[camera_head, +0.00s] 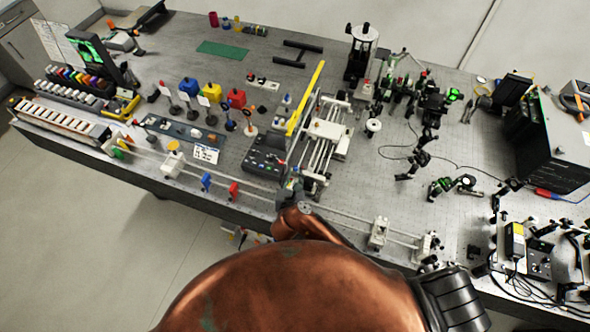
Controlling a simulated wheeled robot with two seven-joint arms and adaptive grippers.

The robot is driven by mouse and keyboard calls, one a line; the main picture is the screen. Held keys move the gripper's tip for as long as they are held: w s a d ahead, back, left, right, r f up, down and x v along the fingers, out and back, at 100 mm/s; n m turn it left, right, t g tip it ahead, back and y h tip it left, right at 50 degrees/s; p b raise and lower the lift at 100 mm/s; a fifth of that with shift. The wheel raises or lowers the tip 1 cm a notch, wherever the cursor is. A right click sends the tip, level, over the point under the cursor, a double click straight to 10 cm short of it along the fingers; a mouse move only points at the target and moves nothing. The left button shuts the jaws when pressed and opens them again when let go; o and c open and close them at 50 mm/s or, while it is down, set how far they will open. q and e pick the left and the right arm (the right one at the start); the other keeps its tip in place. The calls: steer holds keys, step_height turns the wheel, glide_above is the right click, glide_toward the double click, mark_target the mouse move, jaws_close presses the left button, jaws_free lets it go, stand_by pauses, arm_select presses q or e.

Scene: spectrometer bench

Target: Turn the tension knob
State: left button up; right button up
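My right arm, copper coloured, comes up from the bottom middle and hides part of the bench's front edge. My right gripper (290,193) is small and grey at the arm's far end. It is over the front rail, just in front of a dark control box (264,164) and left of a white frame with parallel rods (325,140). The arm partly hides its fingers, so I cannot tell if they are open or shut, or if they touch anything. I cannot make out for sure which part is the tension knob. My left gripper is not in view.
The bench (400,235) is crowded. A yellow bar (305,98) stands up beyond the gripper. A long rail with blue and red blocks (233,190) runs along the front edge.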

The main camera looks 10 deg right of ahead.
mark_target(296, 169)
steer(key=shift+x, duration=1.2)
steer(key=shift+c, duration=0.4)
jaws_close()
